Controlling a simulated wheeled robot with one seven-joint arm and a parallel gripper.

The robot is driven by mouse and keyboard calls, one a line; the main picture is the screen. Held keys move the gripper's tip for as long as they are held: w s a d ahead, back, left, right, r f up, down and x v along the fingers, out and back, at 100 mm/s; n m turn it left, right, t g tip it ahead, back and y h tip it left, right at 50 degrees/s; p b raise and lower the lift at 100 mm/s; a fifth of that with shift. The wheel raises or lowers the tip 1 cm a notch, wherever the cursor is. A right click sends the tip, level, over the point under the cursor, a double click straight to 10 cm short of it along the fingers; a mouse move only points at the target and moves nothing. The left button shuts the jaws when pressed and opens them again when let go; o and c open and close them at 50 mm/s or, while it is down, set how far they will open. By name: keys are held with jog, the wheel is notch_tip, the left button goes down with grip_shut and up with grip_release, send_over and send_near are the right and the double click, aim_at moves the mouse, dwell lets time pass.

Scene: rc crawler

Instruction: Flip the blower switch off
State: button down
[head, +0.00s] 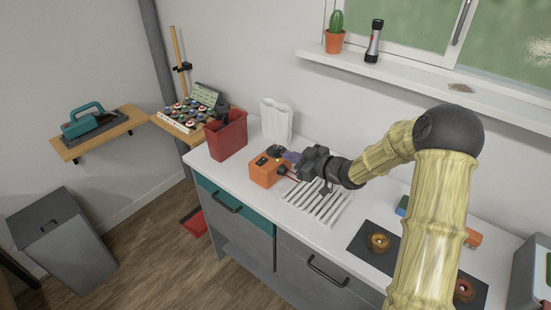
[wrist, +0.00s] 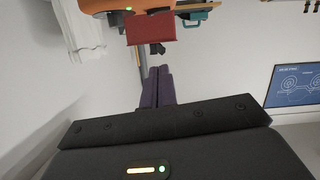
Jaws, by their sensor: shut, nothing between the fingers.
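The orange box (head: 264,171), which looks like the blower, stands on the white counter, with small dark and red parts on it. I cannot clearly make out its switch. In the wrist view the orange body (wrist: 105,5) shows at the top edge with a small green light. My gripper (head: 287,156) is at the box's upper right, its purple fingers pointing left. The fingers overlap the box's edge in the head view; I cannot tell whether they touch it. In the wrist view my gripper (wrist: 158,72) is shut and empty.
A red bin (head: 226,136) and a white bag-like item (head: 276,120) stand behind the box. A slatted white grille (head: 318,204) lies right of it, under my gripper. A dark mat (head: 366,243) with round brown parts lies further right. A monitor (wrist: 294,85) shows in the wrist view.

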jog(key=p, duration=0.2)
send_over(268, 165)
jog(key=shift+s+d+f, duration=0.15)
jog(key=shift+s+f, duration=0.05)
jog(key=shift+f, duration=0.35)
jog(key=shift+s+d+f, duration=0.1)
jog(key=shift+s+f, duration=0.1)
jog(key=shift+f, duration=0.3)
jog(key=f, duration=0.3)
jog(key=shift+w+a+p, duration=0.1)
jog(key=shift+w+p, duration=0.25)
jog(key=shift+w, duration=0.05)
jog(key=shift+f, duration=0.65)
jog(key=shift+a+f, duration=0.1)
jog(key=shift+f, duration=0.05)
